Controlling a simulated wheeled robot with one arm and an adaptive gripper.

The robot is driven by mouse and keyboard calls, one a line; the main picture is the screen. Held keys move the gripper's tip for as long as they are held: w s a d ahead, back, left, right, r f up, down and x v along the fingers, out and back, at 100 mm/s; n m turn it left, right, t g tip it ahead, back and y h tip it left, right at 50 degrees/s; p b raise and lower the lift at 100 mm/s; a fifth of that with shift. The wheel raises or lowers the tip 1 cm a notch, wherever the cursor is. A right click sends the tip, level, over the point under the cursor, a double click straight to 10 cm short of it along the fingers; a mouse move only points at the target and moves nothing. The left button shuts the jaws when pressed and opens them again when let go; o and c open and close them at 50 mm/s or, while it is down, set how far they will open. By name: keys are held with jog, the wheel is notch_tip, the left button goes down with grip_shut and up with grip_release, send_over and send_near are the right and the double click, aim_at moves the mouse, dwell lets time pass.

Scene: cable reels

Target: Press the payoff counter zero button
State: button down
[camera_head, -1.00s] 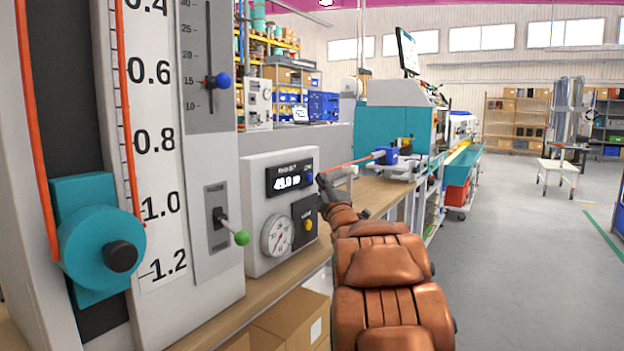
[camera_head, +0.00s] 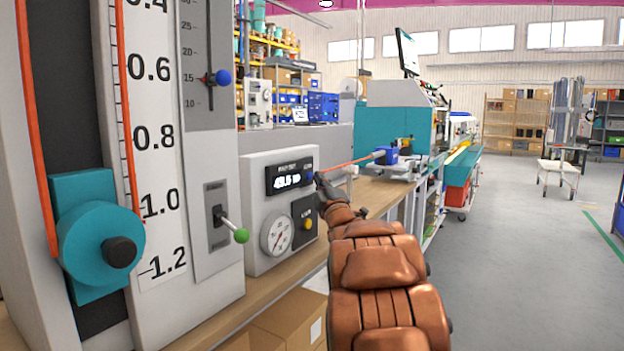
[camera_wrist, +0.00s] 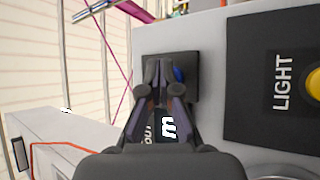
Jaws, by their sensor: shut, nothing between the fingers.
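The counter box (camera_head: 255,170) is pale grey, with a dark display panel (camera_head: 285,180) showing lit digits too blurred to read surely. A small blue button (camera_head: 309,176) sits at the panel's right end. My gripper (camera_head: 317,179) is shut and empty, its tips right beside the button. In the wrist view, the closed fingertips (camera_wrist: 160,66) are over the dark panel (camera_wrist: 190,62), and the blue button (camera_wrist: 179,75) shows partly behind the right finger. I cannot tell whether the tips touch it.
Below the display are a round dial (camera_head: 277,235) and a yellow button (camera_head: 306,225) on a black plate labelled LIGHT. A green-tipped lever (camera_head: 241,236) stands out to the left. An orange cable (camera_head: 350,163) runs right to a blue guide (camera_head: 386,156).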

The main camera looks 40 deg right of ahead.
jog(key=shift+w+a+b, duration=0.15)
jog(key=shift+w+b, duration=0.15)
jog(key=shift+w, duration=0.15)
dwell(0.7)
jog(key=shift+s, duration=0.2)
jog(key=shift+s+d, duration=0.25)
jog(key=shift+s, duration=0.35)
dwell(0.3)
jog(key=shift+s+d+p, duration=0.15)
jog(key=shift+s+d, duration=0.1)
jog(key=shift+s, duration=0.55)
jog(key=shift+s+d+p, duration=0.2)
jog(key=shift+s, duration=0.65)
jog(key=shift+s+d+p, duration=0.15)
jog(key=shift+s+d, duration=0.1)
jog(key=shift+s, duration=0.55)
